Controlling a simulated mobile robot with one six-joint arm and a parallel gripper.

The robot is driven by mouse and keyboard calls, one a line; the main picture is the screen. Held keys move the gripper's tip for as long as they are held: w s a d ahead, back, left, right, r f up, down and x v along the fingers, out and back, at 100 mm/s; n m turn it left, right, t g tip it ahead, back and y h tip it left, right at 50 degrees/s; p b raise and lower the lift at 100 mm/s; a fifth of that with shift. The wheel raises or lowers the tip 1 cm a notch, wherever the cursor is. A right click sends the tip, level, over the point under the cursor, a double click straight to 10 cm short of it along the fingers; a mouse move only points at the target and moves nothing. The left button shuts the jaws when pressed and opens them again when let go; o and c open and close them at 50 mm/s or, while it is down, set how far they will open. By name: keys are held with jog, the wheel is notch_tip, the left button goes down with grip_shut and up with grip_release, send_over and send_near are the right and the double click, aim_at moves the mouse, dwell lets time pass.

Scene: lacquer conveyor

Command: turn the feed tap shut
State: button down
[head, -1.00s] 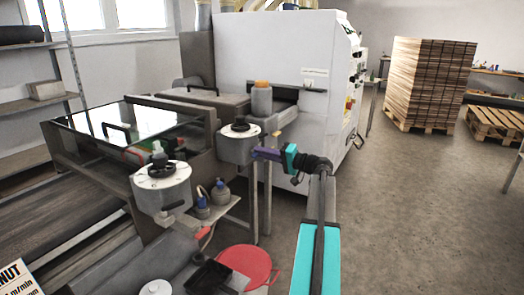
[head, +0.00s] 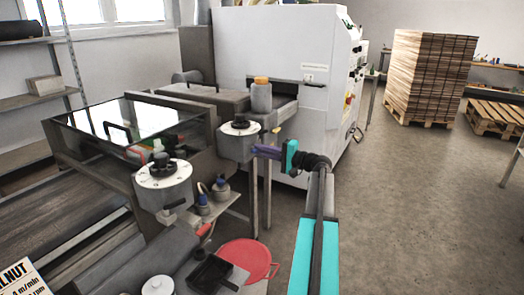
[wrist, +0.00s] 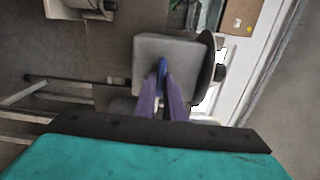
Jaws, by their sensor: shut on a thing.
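My gripper (head: 257,150) reaches in from the right to the side of the right-hand grey pot with a white dial top (head: 239,140). In the wrist view its two purple fingers (wrist: 161,84) converge on a small blue handle, the feed tap (wrist: 162,65), in front of the pot's grey body (wrist: 145,50). The gripper is shut on this handle. The fingers hide part of the tap, and its exact turn angle cannot be told. In the head view the tap is mostly hidden at the fingertips.
A second dial-topped pot (head: 163,183) stands nearer on the left. An orange-capped bottle (head: 261,97) stands behind the right-hand pot. Small bottles (head: 221,189) stand on a low shelf. The floor at right (head: 420,220) is clear.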

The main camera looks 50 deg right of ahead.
jog(key=c, duration=1.8)
grip_release()
jog(key=shift+c, duration=0.2)
jog(key=shift+s, duration=0.1)
jog(key=b+v, duration=0.1)
jog(key=v, duration=1.2)
jog(key=shift+s, duration=0.3)
jog(key=shift+d, duration=0.1)
